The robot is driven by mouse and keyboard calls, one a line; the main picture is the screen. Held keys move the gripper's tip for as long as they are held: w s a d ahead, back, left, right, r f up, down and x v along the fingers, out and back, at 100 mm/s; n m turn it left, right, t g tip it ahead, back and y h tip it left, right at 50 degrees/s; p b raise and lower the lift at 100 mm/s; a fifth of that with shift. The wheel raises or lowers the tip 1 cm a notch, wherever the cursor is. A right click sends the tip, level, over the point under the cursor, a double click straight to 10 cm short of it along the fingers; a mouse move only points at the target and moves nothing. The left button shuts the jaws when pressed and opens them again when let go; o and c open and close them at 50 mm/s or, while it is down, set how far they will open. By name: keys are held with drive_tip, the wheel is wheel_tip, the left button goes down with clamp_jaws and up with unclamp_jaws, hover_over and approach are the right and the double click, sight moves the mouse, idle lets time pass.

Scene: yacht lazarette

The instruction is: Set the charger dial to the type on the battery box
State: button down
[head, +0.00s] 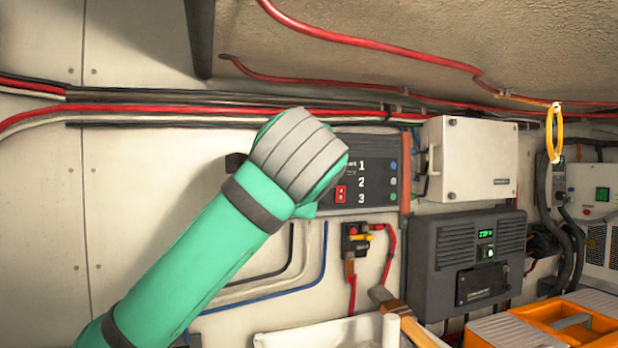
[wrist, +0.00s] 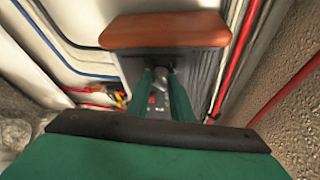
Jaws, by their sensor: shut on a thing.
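A dark panel (head: 378,172) on the wall carries the numbers 1, 2 and 3, coloured dots and a small red display or switch (head: 341,194). My arm's end covers its left part in the head view. My gripper (wrist: 164,76) is shut on a small grey knob (wrist: 163,66) on the panel's face, seen end-on in the wrist view. The knob's pointer and setting are hidden. A dark grey unit (head: 467,262) with a green-lit readout is mounted lower right. I cannot tell which thing is the battery box; no type label is readable.
A reddish-brown block (wrist: 165,30) juts close beyond my fingers. A red-and-yellow switch (head: 355,238) with red cables is below the panel. A pale box (head: 472,158) is to its right. An orange case (head: 575,322) and a wooden handle (head: 400,312) are low in front.

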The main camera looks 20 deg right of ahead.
drive_tip(key=c, duration=1.6)
unclamp_jaws()
drive_tip(key=shift+s+d, duration=0.1)
drive_tip(key=v, duration=1)
drive_tip(key=shift+s+a, duration=0.25)
drive_tip(key=shift+s, duration=0.1)
